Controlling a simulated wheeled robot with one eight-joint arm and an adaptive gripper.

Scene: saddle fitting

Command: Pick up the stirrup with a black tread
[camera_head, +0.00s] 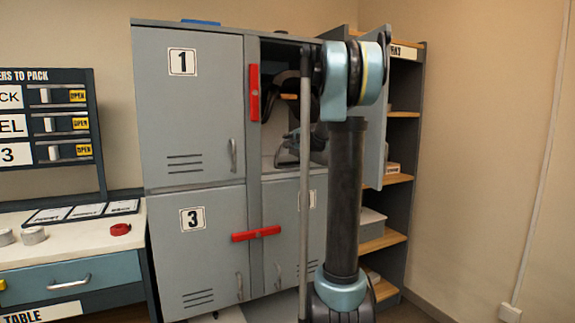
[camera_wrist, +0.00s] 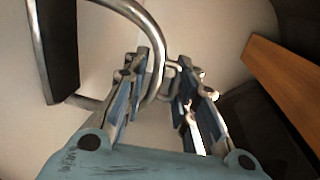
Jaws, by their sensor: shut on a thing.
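The stirrup (camera_wrist: 154,30) is a bent silver metal loop with a flat black tread (camera_wrist: 56,45) at the upper left of the wrist view. My gripper (camera_wrist: 168,78) has its two fingers on either side of the loop's metal bar and is shut on it, with the tread off to the left. In the head view my arm reaches into the open upper right locker compartment. The arm largely hides the gripper there, and I cannot make out the stirrup clearly in that view.
The grey locker (camera_head: 195,110) has shut doors marked 1 and 3. Red bars (camera_head: 254,92) are on its front. A wooden piece (camera_wrist: 285,85) and dark shapes lie right of my gripper. A shelf unit (camera_head: 398,215) stands at the right, and a worktable (camera_head: 75,235) at the left.

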